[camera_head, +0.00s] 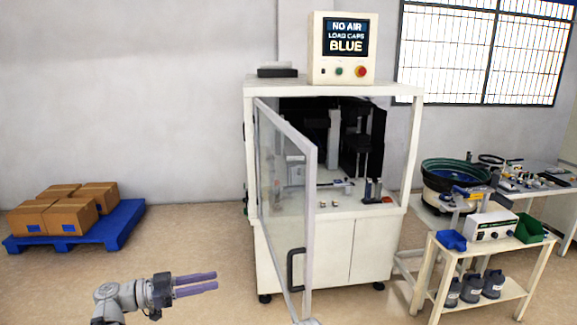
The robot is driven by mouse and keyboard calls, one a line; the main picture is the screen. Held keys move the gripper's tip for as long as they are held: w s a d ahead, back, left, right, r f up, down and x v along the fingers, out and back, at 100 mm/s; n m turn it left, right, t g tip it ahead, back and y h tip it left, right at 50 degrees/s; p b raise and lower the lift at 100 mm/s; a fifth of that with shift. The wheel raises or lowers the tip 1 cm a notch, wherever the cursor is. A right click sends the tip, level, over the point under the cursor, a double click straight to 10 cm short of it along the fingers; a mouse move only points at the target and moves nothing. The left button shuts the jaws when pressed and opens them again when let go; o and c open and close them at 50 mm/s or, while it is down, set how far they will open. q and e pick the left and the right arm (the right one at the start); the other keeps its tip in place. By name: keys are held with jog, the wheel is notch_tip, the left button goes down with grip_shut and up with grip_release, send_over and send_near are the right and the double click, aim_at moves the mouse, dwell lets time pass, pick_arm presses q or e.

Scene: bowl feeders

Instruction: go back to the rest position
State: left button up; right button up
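My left gripper (216,281) reaches in from the lower left, over the bare floor in front of the machine. Its two purple fingers point right, with a narrow gap between them and nothing held. It is apart from the open machine door. My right gripper does not show. A small grey piece at the bottom edge, below the door, is too cut off to identify.
The white machine (330,250) stands at centre, its glazed door (285,190) swung open towards me. Boxes on a blue pallet (125,222) are left. A cart (450,245) and bowl feeder (452,190) are right.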

pick_arm(q)
jog(key=s+d+f+n+g+y, duration=0.2)
jog(key=s+d+f+g+y, duration=0.15)
jog(key=d+f, duration=0.35)
jog(key=s+d+f+n+g+y, duration=0.3)
jog(key=s+d+f, duration=0.1)
jog(key=d+f, duration=0.25)
jog(key=s+f+n+y, duration=0.5)
jog(key=s+f+y, duration=0.3)
jog(key=y, duration=0.4)
jog(key=shift+t, duration=0.25)
dwell(0.6)
